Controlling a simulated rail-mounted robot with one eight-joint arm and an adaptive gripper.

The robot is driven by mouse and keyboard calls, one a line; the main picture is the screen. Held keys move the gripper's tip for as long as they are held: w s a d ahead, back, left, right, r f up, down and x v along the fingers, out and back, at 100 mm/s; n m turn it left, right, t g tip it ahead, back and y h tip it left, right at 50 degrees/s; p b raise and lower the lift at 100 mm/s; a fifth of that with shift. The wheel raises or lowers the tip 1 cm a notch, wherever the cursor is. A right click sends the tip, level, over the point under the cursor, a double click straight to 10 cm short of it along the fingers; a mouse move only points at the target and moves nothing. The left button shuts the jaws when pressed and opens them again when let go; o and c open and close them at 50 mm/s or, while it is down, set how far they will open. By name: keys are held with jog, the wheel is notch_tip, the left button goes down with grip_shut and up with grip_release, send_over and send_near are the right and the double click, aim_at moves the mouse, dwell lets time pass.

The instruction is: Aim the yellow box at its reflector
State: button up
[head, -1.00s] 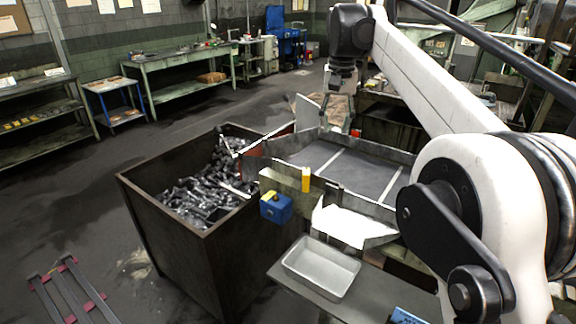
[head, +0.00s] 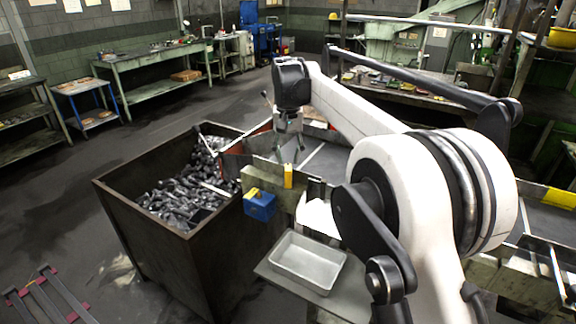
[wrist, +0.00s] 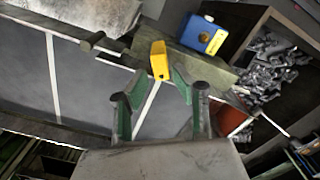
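The small yellow box (head: 288,176) stands upright on the grey-green plate edge beside the sloping chute in the head view. In the wrist view the yellow box (wrist: 159,60) is ahead of my gripper (wrist: 157,88), roughly in line with the gap between its fingers. The fingers are spread apart and nothing is between them. In the head view my gripper (head: 291,146) points down over the chute, just behind the yellow box and apart from it. I cannot pick out its reflector with certainty.
A blue box with a yellow top (head: 260,205) sits close to the left of the yellow box. A dark bin (head: 150,228) full of bolts stands at left. A metal tray (head: 307,262) is in front. An orange-red panel (wrist: 233,119) shows beside the chute (wrist: 85,85).

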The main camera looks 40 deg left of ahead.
aim_at(288, 167)
jog(key=shift+f, duration=1.75)
jog(key=shift+c, duration=0.3)
grip_shut()
